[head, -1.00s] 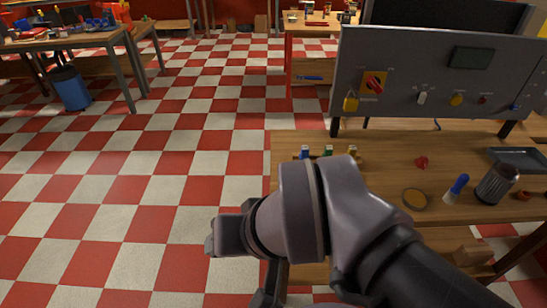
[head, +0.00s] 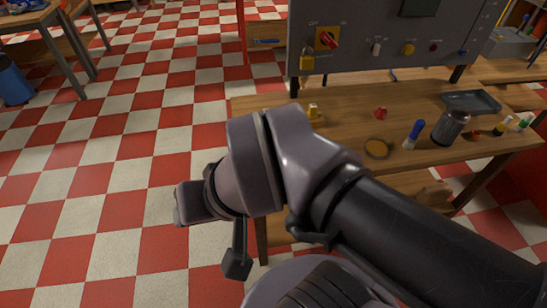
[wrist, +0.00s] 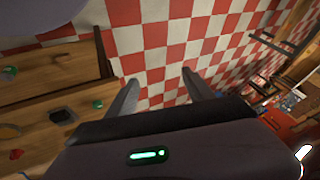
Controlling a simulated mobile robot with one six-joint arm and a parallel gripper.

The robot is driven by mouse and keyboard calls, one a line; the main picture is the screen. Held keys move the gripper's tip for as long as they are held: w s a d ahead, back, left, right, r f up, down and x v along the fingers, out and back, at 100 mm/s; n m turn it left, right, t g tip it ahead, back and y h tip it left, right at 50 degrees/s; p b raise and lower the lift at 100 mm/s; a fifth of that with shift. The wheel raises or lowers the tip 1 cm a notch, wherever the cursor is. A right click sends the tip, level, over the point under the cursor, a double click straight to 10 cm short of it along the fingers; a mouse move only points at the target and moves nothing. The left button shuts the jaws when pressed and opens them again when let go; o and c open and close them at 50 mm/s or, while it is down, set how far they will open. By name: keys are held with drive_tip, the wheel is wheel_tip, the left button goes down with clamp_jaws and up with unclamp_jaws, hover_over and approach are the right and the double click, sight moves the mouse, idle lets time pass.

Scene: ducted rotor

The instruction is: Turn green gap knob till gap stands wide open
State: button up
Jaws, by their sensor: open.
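My gripper (wrist: 160,77) is open in the wrist view, with its two fingers apart over the red and white floor and nothing between them. A small green piece (wrist: 97,103) shows on the wood to the left of the fingers. I cannot tell whether it is the gap knob. In the head view my arm covers the left part of the workbench (head: 350,100), and the gripper's fingers cannot be made out. No gap or rotor can be clearly picked out in either view.
A grey panel (head: 350,65) with a red rotary switch (head: 328,40) and yellow padlock (head: 306,61) stands behind the bench. A blue-handled tool (head: 414,134), dark cup (head: 450,128), red piece (head: 381,113) and tray (head: 472,102) are on the bench.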

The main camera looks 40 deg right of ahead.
drive_tip(key=w+d+r+n+g+h+p, duration=0.1)
drive_tip(key=w+d+r+n+g+h, duration=0.15)
drive_tip(key=w+d, duration=1.05)
drive_tip(key=w+d+f+g+p, duration=0.1)
drive_tip(key=w+d+f+g, duration=0.35)
drive_tip(key=d, duration=0.75)
drive_tip(key=d+f+n+t, duration=0.1)
drive_tip(key=d+f, duration=0.5)
drive_tip(key=f, duration=0.1)
drive_tip(key=shift+y, duration=0.25)
drive_tip(key=f+b, duration=0.3)
drive_tip(key=f, duration=0.5)
drive_tip(key=f+b, duration=0.4)
drive_tip(key=f, duration=0.4)
drive_tip(key=shift+w+a+f, duration=0.15)
drive_tip(key=shift+w+a, duration=0.05)
clamp_jaws()
